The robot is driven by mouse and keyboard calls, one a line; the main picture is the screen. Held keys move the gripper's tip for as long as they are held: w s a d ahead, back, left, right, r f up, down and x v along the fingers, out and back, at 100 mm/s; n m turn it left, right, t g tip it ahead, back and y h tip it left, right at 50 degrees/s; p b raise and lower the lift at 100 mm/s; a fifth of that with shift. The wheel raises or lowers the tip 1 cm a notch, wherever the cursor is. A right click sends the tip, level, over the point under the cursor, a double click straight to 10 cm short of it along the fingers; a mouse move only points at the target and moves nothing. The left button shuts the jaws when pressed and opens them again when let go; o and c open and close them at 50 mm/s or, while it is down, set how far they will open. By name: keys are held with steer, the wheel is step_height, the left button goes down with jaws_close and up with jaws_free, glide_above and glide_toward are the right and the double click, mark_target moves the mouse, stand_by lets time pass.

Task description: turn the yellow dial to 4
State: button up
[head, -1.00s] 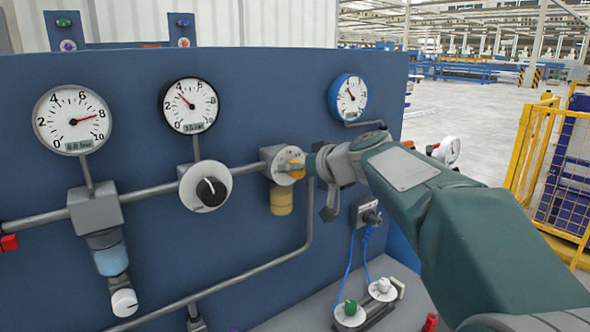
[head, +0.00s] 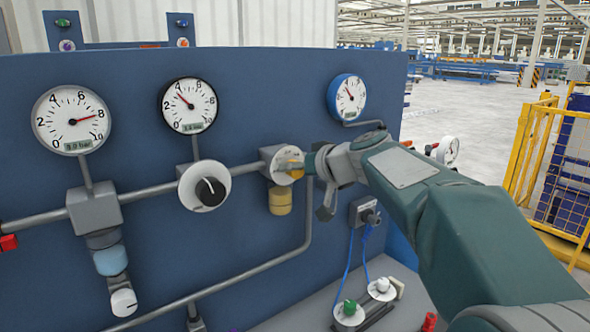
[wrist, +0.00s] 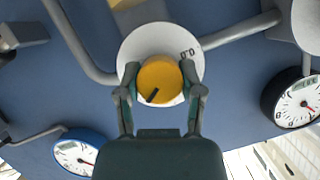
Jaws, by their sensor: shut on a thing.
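The yellow dial (head: 291,167) sits on a white round plate on a grey block, on the pipe of the blue panel. In the wrist view the yellow dial (wrist: 157,80) shows a dark pointer mark aimed to the lower left. Some digits show at the upper right of its plate (wrist: 140,44), too small to read surely; the rest of the scale is hidden or blank. My gripper (wrist: 160,88) is shut on the yellow dial, one finger on each side. In the head view my gripper (head: 307,166) reaches it from the right.
A black dial (head: 210,191) on a white plate is left of the yellow one. Gauges (head: 71,119), (head: 188,105) and (head: 347,98) stand above the pipes. A socket (head: 366,214) with blue cables is below my wrist. A yellow fence (head: 530,150) stands right.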

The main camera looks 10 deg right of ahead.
steer(key=m+y, duration=0.2)
steer(key=m, duration=0.1)
steer(key=shift+d+f+y, duration=0.1)
steer(key=shift+f+y, duration=0.05)
steer(key=shift+y, duration=0.15)
steer(key=shift+m+y, duration=0.8)
steer(key=shift+m, duration=0.9)
steer(key=o, duration=1.2)
steer(key=shift+w+f, duration=0.1)
steer(key=shift+c, duration=0.2)
steer(key=v, duration=1.2)
